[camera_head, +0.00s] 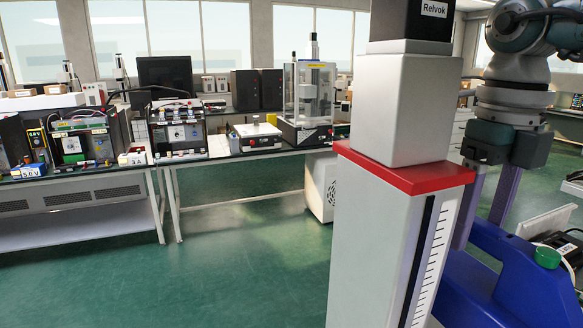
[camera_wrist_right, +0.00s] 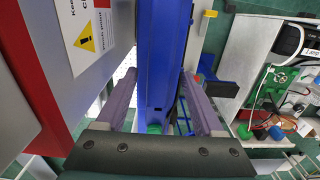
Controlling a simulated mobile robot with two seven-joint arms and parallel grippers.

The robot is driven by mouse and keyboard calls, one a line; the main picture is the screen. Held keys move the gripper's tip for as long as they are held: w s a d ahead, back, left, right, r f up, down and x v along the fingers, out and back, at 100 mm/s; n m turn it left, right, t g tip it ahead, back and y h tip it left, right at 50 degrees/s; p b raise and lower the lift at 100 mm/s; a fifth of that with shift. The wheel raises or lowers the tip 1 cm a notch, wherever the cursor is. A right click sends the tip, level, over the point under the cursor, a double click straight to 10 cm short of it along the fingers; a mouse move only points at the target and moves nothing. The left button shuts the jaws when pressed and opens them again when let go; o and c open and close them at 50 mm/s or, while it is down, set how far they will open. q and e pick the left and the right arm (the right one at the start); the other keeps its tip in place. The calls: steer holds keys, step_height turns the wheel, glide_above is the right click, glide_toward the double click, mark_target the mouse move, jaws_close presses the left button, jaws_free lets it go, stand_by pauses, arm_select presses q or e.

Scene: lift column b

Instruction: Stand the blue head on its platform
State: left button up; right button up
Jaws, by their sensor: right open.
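The blue head (camera_head: 515,290) is a large blue body with a green knob (camera_head: 547,257), low at the right in the head view. In the right wrist view the blue head (camera_wrist_right: 160,50) runs between the two purple fingers, with a gap visible on its left side. My right gripper (camera_head: 478,235) points down and is open, its fingers on either side of the blue part. Contact cannot be told. The head's underside is hidden. A white column with a scale (camera_head: 385,240) and a red slab (camera_head: 405,176) stands left of it. I cannot tell which surface is the head's platform. My left gripper is out of view.
A white block (camera_head: 405,110) with a black top marked Relvok (camera_head: 412,20) stands on the red slab, close to my right gripper. Benches with instruments (camera_head: 180,130) line the back. Green floor (camera_head: 240,265) is clear at the left. A cluttered tray (camera_wrist_right: 275,85) lies right in the wrist view.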

steer(key=shift+s+f, duration=0.1)
steer(key=shift+f, duration=0.1)
step_height(320, 180, up, 10)
steer(key=p, duration=0.7)
steer(key=shift+r, duration=0.2)
